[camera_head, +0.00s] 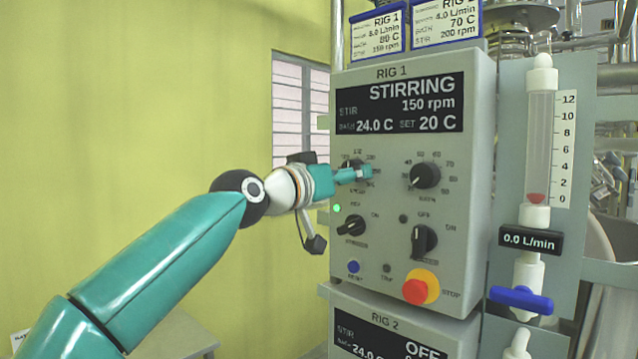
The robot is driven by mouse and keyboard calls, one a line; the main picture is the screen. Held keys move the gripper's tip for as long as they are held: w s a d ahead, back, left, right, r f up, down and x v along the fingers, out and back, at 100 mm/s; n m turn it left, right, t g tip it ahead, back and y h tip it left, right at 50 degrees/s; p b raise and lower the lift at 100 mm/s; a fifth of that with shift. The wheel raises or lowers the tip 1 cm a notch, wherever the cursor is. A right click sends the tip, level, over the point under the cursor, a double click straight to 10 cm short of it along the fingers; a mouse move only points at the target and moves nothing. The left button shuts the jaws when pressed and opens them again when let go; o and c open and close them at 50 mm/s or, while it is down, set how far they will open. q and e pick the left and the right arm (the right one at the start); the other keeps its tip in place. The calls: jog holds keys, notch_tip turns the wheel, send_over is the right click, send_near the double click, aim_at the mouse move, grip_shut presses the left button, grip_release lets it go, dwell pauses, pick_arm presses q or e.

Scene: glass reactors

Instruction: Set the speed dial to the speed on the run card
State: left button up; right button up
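The RIG 1 control box (475,180) has a display (400,107) reading STIRRING, 150 rpm, 24.0 C and SET 20 C. The RIG 1 run card (377,33) above it reads 80 C and STIR 150 rpm. The speed dial (352,164) is at the upper left of the panel, mostly hidden by my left gripper (366,173). The gripper's teal fingers lie at the dial; whether they touch or grip it I cannot tell. My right gripper is not in view.
A temperature dial (425,176) is right of the speed dial, with black switches (352,226) and (424,240) below. A red stop button (417,291) is at lower right. A flow meter (540,150) reading 0.0 L/min has a blue valve (521,299). The left side is open.

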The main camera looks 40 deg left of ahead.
pick_arm(q)
jog(key=s, duration=1.1)
jog(key=shift+f, duration=0.45)
jog(key=shift+a, duration=0.15)
